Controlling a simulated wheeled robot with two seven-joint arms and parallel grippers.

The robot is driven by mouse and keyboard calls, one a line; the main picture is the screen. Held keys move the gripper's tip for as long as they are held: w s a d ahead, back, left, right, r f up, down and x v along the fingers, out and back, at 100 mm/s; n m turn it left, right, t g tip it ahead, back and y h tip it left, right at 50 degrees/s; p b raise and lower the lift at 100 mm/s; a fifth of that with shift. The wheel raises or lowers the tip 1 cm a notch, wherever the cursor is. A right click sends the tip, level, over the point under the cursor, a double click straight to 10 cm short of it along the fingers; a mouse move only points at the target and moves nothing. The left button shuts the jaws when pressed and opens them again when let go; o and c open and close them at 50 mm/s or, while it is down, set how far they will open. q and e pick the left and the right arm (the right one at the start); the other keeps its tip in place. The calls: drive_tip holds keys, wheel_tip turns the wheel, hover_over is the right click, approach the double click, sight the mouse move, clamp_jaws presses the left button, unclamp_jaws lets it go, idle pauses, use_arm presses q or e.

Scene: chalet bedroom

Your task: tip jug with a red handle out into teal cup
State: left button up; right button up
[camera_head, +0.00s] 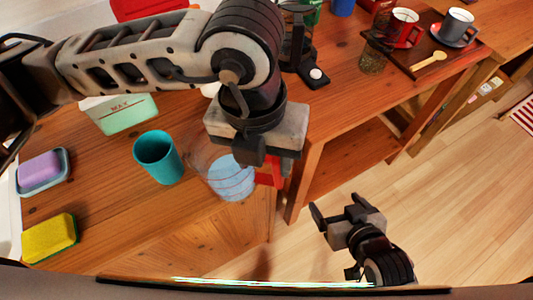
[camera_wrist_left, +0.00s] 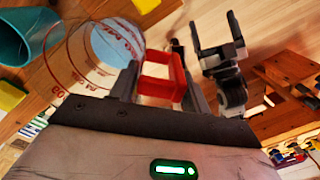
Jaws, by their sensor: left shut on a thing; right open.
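The teal cup (camera_head: 158,165) stands upright on the wooden table; its side shows in the left wrist view (camera_wrist_left: 20,38). The clear jug with a red handle (camera_head: 231,180) is right of the cup, near the table's edge, with bluish contents and red markings. My left gripper (camera_head: 268,162) is shut on the jug's red handle (camera_wrist_left: 162,80). The jug's clear wall (camera_wrist_left: 75,50) is seen close up in the wrist view. I cannot tell whether the jug touches the table. My right gripper (camera_head: 336,219) is open and empty, low above the floor.
A yellow sponge (camera_head: 49,238) and a purple soap on a dish (camera_head: 39,170) lie left of the cup. A pale green container (camera_head: 125,113) stands behind it. At the back right are a black coffee maker (camera_head: 305,60), a glass jar (camera_head: 374,58) and a tray with two mugs (camera_head: 430,50).

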use_arm(q)
drive_tip(key=shift+a+r, duration=0.15)
drive_tip(key=shift+r, duration=0.05)
drive_tip(key=shift+a+r+h+p, duration=0.2)
drive_tip(key=shift+r+h+p, duration=0.1)
drive_tip(key=shift+h+p, duration=0.1)
use_arm(e)
drive_tip(key=shift+w+d+r, duration=0.1)
drive_tip(key=shift+r, duration=0.3)
use_arm(q)
drive_tip(key=shift+r, duration=0.1)
drive_tip(key=shift+w+a+h, duration=0.1)
drive_tip(key=shift+a+h, duration=0.1)
drive_tip(key=shift+h, duration=0.1)
